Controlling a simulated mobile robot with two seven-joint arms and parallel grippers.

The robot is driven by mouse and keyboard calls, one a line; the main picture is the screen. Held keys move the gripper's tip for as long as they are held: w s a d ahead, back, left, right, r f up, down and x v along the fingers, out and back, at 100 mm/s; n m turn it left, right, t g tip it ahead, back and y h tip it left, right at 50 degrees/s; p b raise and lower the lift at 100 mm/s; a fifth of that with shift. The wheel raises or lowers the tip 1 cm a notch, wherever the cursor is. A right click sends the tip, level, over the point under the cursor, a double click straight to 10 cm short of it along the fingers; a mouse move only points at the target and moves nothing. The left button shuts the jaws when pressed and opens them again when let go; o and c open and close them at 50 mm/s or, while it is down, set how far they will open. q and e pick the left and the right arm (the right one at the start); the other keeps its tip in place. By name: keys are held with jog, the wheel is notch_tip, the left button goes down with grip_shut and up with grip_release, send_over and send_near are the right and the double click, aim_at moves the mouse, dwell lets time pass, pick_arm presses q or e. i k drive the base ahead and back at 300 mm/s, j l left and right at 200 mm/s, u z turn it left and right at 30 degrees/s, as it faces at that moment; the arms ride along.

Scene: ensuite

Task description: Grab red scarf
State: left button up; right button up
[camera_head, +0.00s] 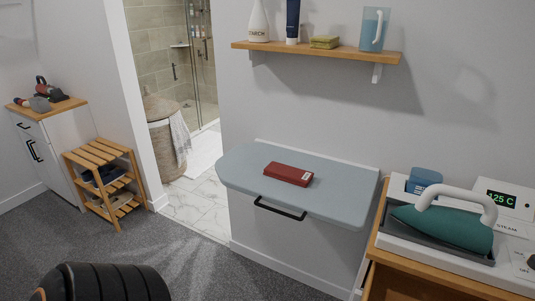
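The red scarf (287,174) appears as a flat, folded red bundle with a small pale label on its right end. It lies on the grey-blue fold-down board (240,170), near the middle of the board's surface, with free space around it. Neither of my grippers shows in the head view. A dark ribbed rounded shape at the bottom left appears to be part of my own arm.
A black handle (280,209) runs along the board's front. A teal iron (443,226) stands on a steam station at right, its display reading 125 C. A wall shelf (320,48) with bottles hangs above. A wooden rack (105,180) stands left; carpet between is clear.

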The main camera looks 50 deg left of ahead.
aim_at(302, 178)
jog(key=u, duration=1.5)
jog(key=i+j+z, duration=0.1)
jog(key=j, duration=0.25)
jog(key=i+j+z, duration=0.15)
jog(key=j, duration=0.15)
jog(key=i+j+z, duration=0.1)
jog(key=j, duration=0.25)
jog(key=i+j+z, duration=0.15)
jog(key=j, duration=0.2)
